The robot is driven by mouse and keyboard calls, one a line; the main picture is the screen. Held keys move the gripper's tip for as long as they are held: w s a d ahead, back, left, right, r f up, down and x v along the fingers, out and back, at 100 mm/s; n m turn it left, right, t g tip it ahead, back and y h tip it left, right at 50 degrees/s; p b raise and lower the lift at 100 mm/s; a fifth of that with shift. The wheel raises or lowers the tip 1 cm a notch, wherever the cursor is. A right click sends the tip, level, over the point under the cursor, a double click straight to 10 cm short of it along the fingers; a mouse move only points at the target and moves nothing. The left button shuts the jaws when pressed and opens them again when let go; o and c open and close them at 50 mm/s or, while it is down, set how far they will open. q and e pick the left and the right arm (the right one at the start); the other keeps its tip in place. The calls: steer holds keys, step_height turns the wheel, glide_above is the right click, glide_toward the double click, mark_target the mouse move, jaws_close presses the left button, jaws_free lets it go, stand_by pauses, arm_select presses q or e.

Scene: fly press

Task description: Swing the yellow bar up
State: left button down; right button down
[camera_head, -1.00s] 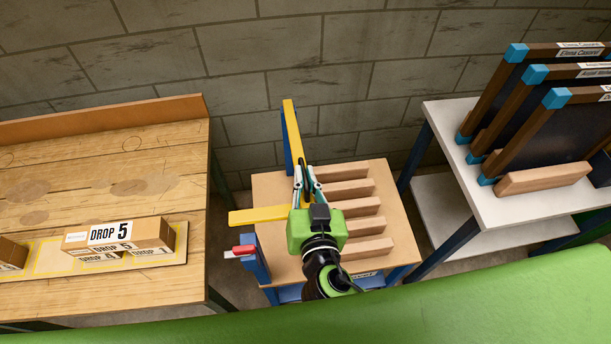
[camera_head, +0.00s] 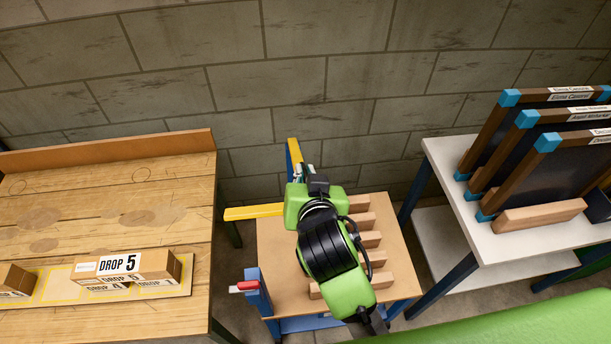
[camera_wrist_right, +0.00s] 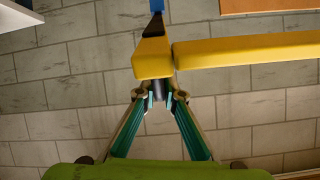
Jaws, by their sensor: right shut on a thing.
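The yellow bar (camera_head: 254,212) shows as a level arm reaching left from behind my right gripper. A second yellow length (camera_head: 295,151) runs toward the wall beside a blue strip. In the wrist view a long yellow arm (camera_wrist_right: 245,50) reaches right from a yellow end block (camera_wrist_right: 153,59). My right gripper (camera_head: 299,172) is at the bar. In the wrist view its fingertips (camera_wrist_right: 158,94) close around a small dark grey part just under the end block. My gripper and arm hide the bar's middle in the head view. My left gripper is not in view.
A wooden stand (camera_head: 275,264) with several wooden blocks lies under my arm. A red-tipped handle (camera_head: 244,286) sticks out at its left. A wooden table (camera_head: 110,220) with boxes (camera_head: 125,265) stands left. A white table (camera_head: 485,235) holding framed boards stands right. A block wall closes the back.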

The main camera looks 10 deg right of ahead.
steer(key=c, duration=2.2)
jaws_free()
steer(key=shift+d, duration=0.1)
steer(key=shift+o, duration=0.2)
